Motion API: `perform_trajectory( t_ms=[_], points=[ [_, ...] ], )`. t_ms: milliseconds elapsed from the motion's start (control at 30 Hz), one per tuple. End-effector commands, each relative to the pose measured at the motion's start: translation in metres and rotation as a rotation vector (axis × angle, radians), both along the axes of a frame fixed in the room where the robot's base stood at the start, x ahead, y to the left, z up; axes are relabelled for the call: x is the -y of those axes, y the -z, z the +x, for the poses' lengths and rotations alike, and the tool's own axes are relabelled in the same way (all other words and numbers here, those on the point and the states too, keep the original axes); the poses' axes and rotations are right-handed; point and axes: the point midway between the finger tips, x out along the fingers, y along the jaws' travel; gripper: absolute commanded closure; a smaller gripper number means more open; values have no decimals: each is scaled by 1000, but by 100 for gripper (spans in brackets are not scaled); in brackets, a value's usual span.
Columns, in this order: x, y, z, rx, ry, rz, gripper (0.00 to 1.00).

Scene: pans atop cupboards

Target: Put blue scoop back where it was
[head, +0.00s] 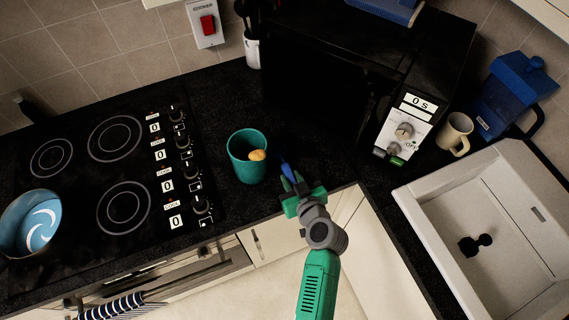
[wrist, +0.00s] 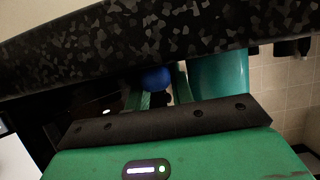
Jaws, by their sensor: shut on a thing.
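The blue scoop (head: 286,170) shows as a small dark blue piece at the tip of my gripper (head: 290,183) in the head view. My gripper is shut on it, low by the front part of the dark worktop. In the wrist view, a rounded blue end of the scoop (wrist: 157,78) shows between the fingers of my gripper (wrist: 160,98). Most of the scoop is hidden by the fingers. A teal pot (head: 244,172) stands just left of my gripper, with a yellow-orange thing (head: 257,155) at its mouth. The pot also shows close by in the wrist view (wrist: 220,80).
A black hob (head: 75,205) with a blue-and-white pan (head: 38,228) is at left. A microwave (head: 408,125), a beige mug (head: 455,133), a blue jug (head: 508,100) and a white sink (head: 420,205) are at right. A white utensil holder (head: 252,52) stands behind.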

Motion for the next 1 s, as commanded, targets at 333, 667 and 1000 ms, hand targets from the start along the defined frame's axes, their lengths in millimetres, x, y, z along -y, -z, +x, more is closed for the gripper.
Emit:
perform_trajectory(
  t_ms=[333,667,1000],
  points=[
    [0,-22,0,3,-1,0,100],
    [0,-117,1,7,-3,-1,100],
    [0,-176,0,2,-2,-1,100]
  ],
)
